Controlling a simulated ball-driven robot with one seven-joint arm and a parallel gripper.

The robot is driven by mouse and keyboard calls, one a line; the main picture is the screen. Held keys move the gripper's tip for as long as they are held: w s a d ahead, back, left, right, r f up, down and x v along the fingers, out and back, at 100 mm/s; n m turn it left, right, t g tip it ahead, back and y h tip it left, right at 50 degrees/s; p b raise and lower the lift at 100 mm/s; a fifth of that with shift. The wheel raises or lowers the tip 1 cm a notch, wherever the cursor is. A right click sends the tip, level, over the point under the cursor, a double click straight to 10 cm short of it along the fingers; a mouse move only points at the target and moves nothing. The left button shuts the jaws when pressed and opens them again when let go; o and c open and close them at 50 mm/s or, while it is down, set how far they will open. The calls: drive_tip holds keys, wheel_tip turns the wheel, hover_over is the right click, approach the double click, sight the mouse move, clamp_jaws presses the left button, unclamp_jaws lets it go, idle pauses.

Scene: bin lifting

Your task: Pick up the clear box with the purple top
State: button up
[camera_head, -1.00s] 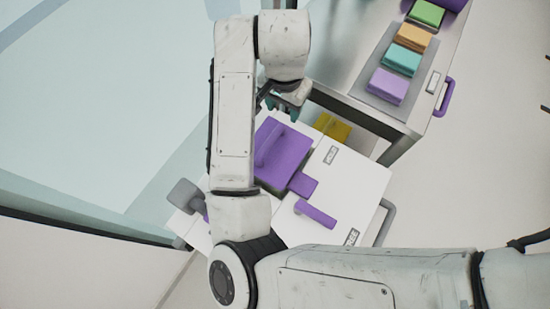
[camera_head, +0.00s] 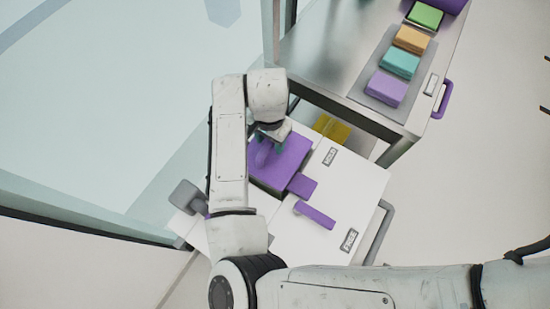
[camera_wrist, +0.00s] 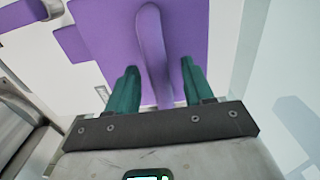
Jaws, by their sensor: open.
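The box with the purple top (camera_head: 290,158) sits on the white cart top, to the right of my forearm in the head view. Its purple top also fills the upper middle of the wrist view (camera_wrist: 98,25). A raised purple handle (camera_wrist: 152,45) runs along the top. My gripper (camera_wrist: 158,75) is open, with one green finger on each side of the handle's near end. I cannot tell whether the fingers touch the lid. In the head view my gripper (camera_head: 268,146) is over the box's top, partly hidden by the wrist. The clear walls are mostly hidden.
A purple bar (camera_head: 315,215) and labels lie on the white cart top (camera_head: 355,185). A metal table (camera_head: 335,65) with green, orange, teal and purple blocks stands behind right. A yellow box (camera_head: 332,128) sits low between them. A glass wall is at left.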

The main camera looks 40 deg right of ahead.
drive_tip(key=shift+f, duration=0.8)
drive_tip(key=shift+f, duration=0.2)
clamp_jaws()
idle(0.5)
idle(0.9)
